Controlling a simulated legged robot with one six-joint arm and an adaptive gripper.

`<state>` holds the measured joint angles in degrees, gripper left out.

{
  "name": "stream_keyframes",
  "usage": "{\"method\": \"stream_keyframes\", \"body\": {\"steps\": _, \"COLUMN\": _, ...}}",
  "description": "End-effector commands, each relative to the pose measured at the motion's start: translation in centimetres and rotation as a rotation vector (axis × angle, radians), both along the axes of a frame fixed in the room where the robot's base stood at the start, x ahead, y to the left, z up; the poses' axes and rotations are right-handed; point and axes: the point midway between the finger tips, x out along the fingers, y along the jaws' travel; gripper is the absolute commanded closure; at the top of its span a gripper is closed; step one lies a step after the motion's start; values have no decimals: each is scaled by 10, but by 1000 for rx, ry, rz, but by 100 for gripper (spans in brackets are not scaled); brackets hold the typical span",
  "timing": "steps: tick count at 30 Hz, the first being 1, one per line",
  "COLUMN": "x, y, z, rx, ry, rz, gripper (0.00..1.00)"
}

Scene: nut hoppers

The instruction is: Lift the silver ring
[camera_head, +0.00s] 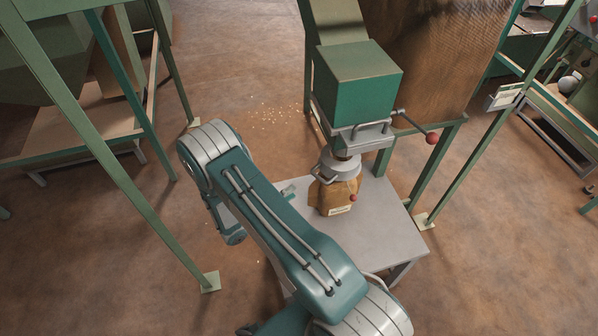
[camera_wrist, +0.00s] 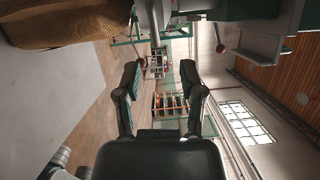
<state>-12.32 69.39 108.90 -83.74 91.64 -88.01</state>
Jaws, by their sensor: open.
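The silver ring (camera_head: 340,165) sits around the neck of a full brown sack (camera_head: 335,194), just under the spout of the green hopper box (camera_head: 358,82). The ring has a side handle on its left. In the wrist view, a grey metal part that looks like the ring (camera_wrist: 152,14) is at the top edge, cut off, beside the sack (camera_wrist: 70,22). My gripper (camera_wrist: 159,82) is open in the wrist view, with nothing between its fingers.
The sack stands on a grey table (camera_head: 385,222). A lever with a red knob (camera_head: 432,138) sticks out right of the spout. Green frame posts (camera_head: 110,150) stand left and right. Scattered bits (camera_head: 275,117) lie on the floor behind. Open floor lies left of the table.

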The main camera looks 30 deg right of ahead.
Motion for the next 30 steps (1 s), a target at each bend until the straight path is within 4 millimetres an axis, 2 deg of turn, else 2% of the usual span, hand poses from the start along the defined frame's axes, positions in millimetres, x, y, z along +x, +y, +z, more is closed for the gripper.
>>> {"method": "stream_keyframes", "body": {"steps": 3, "x": 0, "y": -1, "z": -11, "rx": -21, "ry": 51, "rz": 29, "gripper": 49}}
{"method": "stream_keyframes", "body": {"steps": 7, "x": 1, "y": -10, "z": -12, "rx": -22, "ry": 58, "rz": 31, "gripper": 49}}
{"method": "stream_keyframes", "body": {"steps": 21, "x": 12, "y": -87, "z": -7, "rx": -25, "ry": 55, "rz": 28, "gripper": 49}}
{"method": "stream_keyframes", "body": {"steps": 25, "x": 14, "y": -100, "z": -7, "rx": -25, "ry": 55, "rz": 29, "gripper": 49}}
{"method": "stream_keyframes", "body": {"steps": 30, "x": 15, "y": -106, "z": -6, "rx": -24, "ry": 55, "rz": 32, "gripper": 49}}
